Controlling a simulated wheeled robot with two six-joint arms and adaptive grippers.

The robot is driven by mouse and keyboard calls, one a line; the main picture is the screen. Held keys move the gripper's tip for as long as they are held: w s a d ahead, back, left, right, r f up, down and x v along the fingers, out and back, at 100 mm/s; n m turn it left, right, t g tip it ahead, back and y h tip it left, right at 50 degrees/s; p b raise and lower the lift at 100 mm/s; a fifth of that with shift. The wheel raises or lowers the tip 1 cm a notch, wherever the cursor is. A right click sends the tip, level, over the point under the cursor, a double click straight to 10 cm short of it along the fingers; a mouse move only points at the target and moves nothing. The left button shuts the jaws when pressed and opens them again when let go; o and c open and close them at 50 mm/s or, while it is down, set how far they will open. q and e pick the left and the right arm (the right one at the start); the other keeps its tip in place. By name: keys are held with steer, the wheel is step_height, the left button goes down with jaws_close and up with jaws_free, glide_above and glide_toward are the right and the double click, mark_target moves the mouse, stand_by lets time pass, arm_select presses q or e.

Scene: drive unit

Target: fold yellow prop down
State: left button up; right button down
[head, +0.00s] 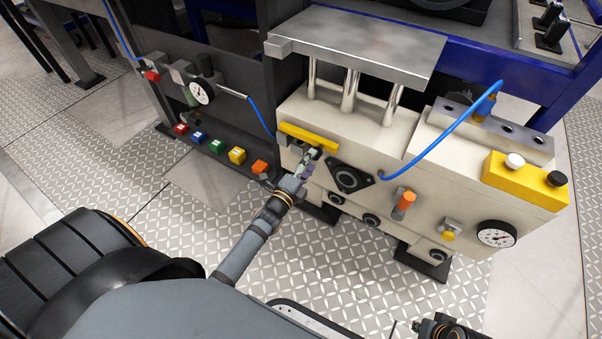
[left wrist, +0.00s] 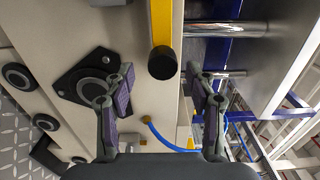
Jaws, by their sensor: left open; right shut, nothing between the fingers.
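The yellow prop (head: 309,136) is a bar along the upper front edge of the cream drive unit (head: 385,150), at its left end. In the left wrist view the yellow bar (left wrist: 161,22) comes down from the top and ends in a black round knob (left wrist: 162,63). My left gripper (head: 309,160) is open just in front of the bar. In the left wrist view its fingers (left wrist: 162,72) stand either side of the knob's line, with gaps on both sides. Whether the knob is between them in depth is unclear. My right gripper (head: 438,329) is shut, low at the bottom edge, partly cut off.
A black flanged socket (head: 348,178) sits right of my left gripper. A blue hose (head: 455,130) arches over the unit. An orange knob (head: 404,202) and a gauge (head: 497,234) are on the front. A metal plate (head: 358,42) on posts stands above. Floor in front is clear.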

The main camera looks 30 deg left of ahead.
arm_select(q)
steer(key=s, duration=0.9)
steer(key=shift+a, duration=0.35)
